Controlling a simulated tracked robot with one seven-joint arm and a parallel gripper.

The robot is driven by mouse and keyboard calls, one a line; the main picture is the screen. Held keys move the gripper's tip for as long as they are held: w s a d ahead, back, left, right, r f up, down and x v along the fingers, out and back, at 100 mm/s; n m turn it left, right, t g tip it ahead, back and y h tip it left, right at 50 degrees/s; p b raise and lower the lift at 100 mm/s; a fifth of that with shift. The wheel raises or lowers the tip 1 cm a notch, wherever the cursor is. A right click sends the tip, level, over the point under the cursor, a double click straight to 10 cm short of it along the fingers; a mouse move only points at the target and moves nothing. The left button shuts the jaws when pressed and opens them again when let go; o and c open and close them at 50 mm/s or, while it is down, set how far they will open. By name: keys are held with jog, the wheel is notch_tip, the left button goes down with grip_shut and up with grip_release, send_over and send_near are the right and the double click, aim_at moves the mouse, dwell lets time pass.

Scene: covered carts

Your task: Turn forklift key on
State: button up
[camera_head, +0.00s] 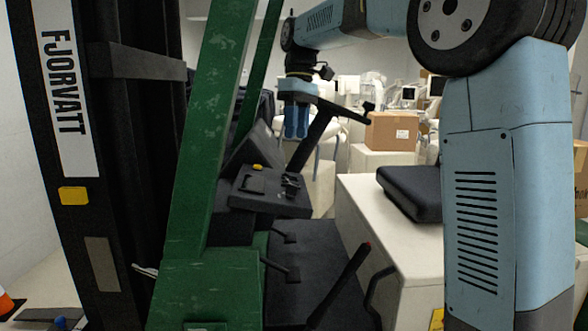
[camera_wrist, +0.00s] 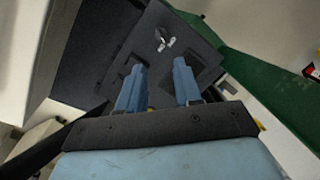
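The forklift's dark dashboard (camera_head: 262,203) is left of centre in the head view, behind the green frame post. A small key-like item (camera_head: 290,184) sits on its right part, and its details are too small to tell. In the wrist view a silver key (camera_wrist: 165,40) sits at a round switch on the black panel (camera_wrist: 185,65), beyond the fingertips. My gripper (camera_head: 296,134) points down above the dashboard. In the wrist view its two blue fingers (camera_wrist: 158,75) are apart with nothing between them. The key is clear of both fingers.
A steering wheel (camera_head: 345,110) on a slanted column stands right beside my gripper. The green post (camera_head: 215,130) rises left of the dashboard. A yellow button (camera_head: 257,167) is on the dashboard. A black seat (camera_head: 410,192) and levers (camera_head: 345,275) are to the right and below.

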aim_at(292, 190)
jog(key=f+n, duration=0.1)
jog(key=f, duration=0.3)
jog(key=s+f+n, duration=0.1)
jog(key=f, duration=0.4)
jog(key=s+a+f+n, duration=0.1)
jog(key=f+n, duration=0.1)
jog(key=f, duration=0.2)
jog(key=shift+a+f+t, duration=0.1)
jog(key=shift+f+t, duration=0.15)
jog(key=shift+t, duration=0.05)
jog(key=shift+c, duration=0.5)
grip_shut()
